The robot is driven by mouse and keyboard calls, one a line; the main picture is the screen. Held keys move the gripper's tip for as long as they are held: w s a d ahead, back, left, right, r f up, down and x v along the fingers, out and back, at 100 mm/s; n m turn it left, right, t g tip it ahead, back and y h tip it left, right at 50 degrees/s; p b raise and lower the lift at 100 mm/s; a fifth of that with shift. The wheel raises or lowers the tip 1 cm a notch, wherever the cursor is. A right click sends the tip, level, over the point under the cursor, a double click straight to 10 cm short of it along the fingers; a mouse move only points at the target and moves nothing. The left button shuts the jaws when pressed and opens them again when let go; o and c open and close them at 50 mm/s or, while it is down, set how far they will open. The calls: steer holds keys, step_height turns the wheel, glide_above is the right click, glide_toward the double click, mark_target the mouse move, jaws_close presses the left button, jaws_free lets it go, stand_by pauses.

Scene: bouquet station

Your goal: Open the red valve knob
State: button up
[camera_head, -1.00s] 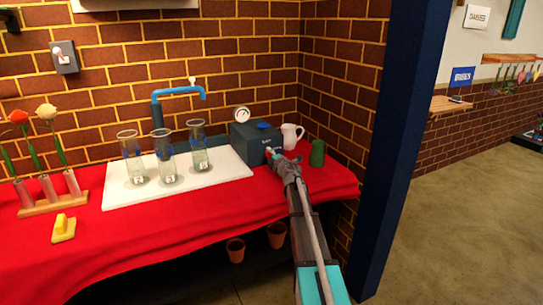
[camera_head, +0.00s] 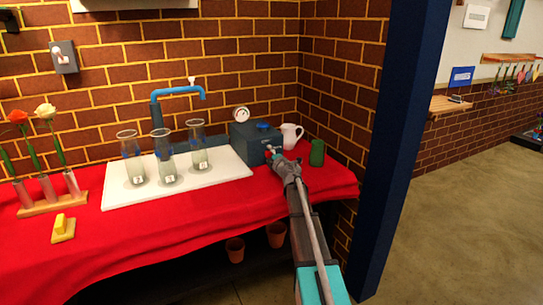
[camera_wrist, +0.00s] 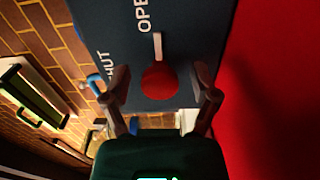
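The red valve knob (camera_wrist: 160,82) is on the face of a dark blue-grey box (camera_head: 243,143) at the right of the table. A pale pointer bar (camera_wrist: 158,46) extends from the knob toward the top of the wrist view, beside the partly cut-off "OPE" lettering (camera_wrist: 142,14). "HUT" lettering (camera_wrist: 104,66) shows to the left. My gripper (camera_wrist: 160,76) has one finger on each side of the knob, with visible gaps. It is open and holds nothing. In the head view, my gripper (camera_head: 272,155) is at the box front and mostly hides the knob.
A white jug (camera_head: 291,136) and green cylinder (camera_head: 317,153) stand close to the right of the box. Glass vases (camera_head: 164,160) stand on a white board (camera_head: 215,174) to the left, below a blue pipe (camera_head: 178,91).

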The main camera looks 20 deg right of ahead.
stand_by(0.3)
steer(key=s, duration=1.2)
steer(key=shift+d, duration=0.25)
stand_by(0.3)
